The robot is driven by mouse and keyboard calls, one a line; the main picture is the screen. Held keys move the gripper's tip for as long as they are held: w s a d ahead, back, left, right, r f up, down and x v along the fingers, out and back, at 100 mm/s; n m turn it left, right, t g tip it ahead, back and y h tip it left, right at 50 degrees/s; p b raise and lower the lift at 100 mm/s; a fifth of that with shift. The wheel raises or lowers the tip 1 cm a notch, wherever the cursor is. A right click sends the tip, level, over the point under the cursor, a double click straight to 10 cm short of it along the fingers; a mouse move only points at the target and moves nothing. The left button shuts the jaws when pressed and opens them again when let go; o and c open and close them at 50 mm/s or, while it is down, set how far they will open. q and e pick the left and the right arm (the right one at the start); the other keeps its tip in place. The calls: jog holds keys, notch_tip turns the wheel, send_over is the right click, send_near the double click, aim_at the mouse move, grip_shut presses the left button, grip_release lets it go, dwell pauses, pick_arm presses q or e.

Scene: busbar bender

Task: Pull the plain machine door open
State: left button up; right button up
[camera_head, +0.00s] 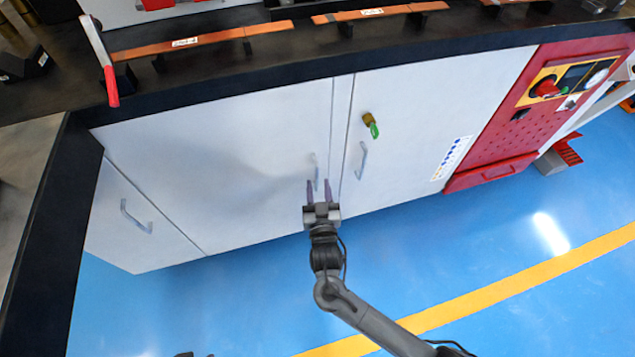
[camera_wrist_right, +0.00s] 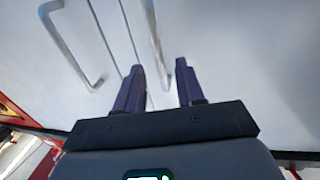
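The plain white machine door (camera_head: 230,150) is the middle panel of the cabinet front and looks shut. Its silver bar handle (camera_head: 316,172) is near its right edge. My right gripper (camera_head: 318,184) is open in front of the lower end of this handle. In the right wrist view, the handle (camera_wrist_right: 152,40) runs down into the gap between the two purple fingers of my right gripper (camera_wrist_right: 159,65). I cannot tell whether the fingers touch it. My left gripper does not show; only a dark bit is visible at the bottom edge of the head view.
Right of it is a white door with a yellow-green lock (camera_head: 370,125) and its own handle (camera_head: 361,160), which also shows in the wrist view (camera_wrist_right: 75,50). A red control panel (camera_head: 535,110) stands farther right. A black worktop edge (camera_head: 400,60) overhangs above. The blue floor (camera_head: 230,295) is clear.

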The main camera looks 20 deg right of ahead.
aim_at(317, 177)
jog(key=shift+b+x, duration=0.5)
jog(key=shift+x, duration=1.05)
grip_shut()
